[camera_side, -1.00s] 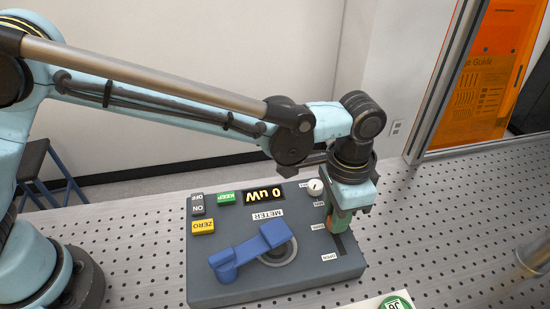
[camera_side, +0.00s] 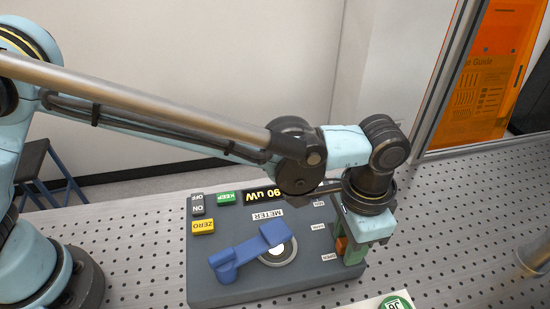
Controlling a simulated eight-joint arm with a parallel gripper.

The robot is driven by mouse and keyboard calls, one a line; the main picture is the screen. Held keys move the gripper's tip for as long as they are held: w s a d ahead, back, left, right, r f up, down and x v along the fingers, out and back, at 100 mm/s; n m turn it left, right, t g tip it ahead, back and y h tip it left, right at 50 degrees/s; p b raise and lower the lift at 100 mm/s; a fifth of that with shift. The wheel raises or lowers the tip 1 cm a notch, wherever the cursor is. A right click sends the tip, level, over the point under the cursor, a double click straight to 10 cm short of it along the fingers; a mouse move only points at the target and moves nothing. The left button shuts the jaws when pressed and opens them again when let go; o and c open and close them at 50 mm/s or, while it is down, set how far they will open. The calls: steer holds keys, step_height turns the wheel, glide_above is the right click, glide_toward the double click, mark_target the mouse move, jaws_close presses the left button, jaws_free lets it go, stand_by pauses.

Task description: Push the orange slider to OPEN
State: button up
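The orange slider (camera_side: 342,245) sits low in its slot on the right side of the grey meter box (camera_side: 210,290), level with or close to the OPEN label (camera_side: 329,257). My gripper (camera_side: 349,250) is down at the slider, its green fingers beside it and seemingly touching it. The fingers and wrist cover much of the slot and part of the slider, so I cannot tell whether the fingers are shut on it.
A blue arm (camera_side: 248,250) reaches over a round port with a bright white centre. The display (camera_side: 262,192) reads about 90 uW, partly covered. KEEP (camera_side: 226,198) and ZERO (camera_side: 203,227) buttons are at the upper left.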

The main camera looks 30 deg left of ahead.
steer(key=shift+o, duration=0.7)
steer(key=shift+a+r, duration=0.1)
steer(key=shift+r, duration=0.05)
step_height(320, 180, up, 12)
